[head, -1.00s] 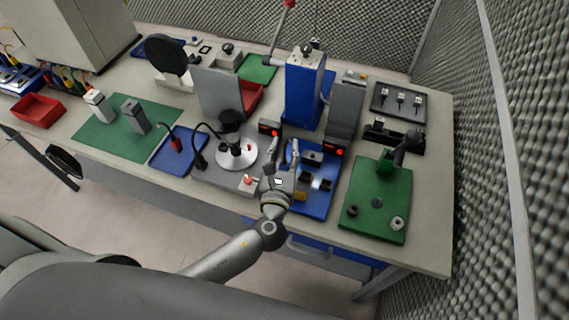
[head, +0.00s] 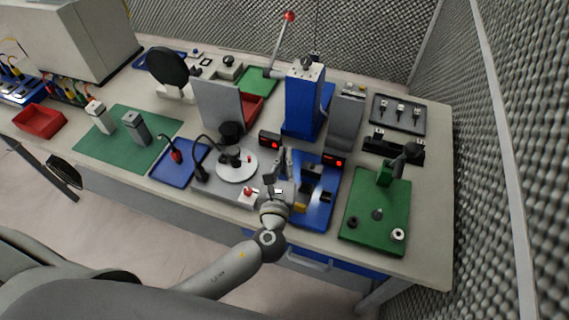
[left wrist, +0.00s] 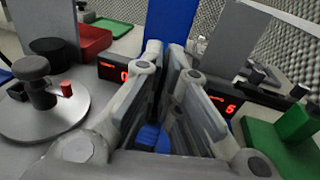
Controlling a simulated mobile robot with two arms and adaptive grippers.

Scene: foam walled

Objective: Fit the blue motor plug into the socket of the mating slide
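My left gripper (head: 284,152) is over the left edge of the blue plate (head: 318,214). Its two fingers are close together, side by side; in the left wrist view the fingers (left wrist: 171,58) show only a narrow gap and I make out nothing held between them. Small dark blocks (head: 312,171) and a yellow piece (head: 301,200) sit on the blue plate, right of the gripper. I cannot tell which is the mating slide or its socket. I cannot pick out the blue motor plug; the fingers may hide it. My right gripper is not in view.
Two red-digit displays (head: 269,139) (head: 334,160) flank the gripper. A blue press column (head: 303,100) stands behind. A round silver turntable (head: 237,170) is at the left, a green plate (head: 372,215) with a clamp at the right. The front table edge is clear.

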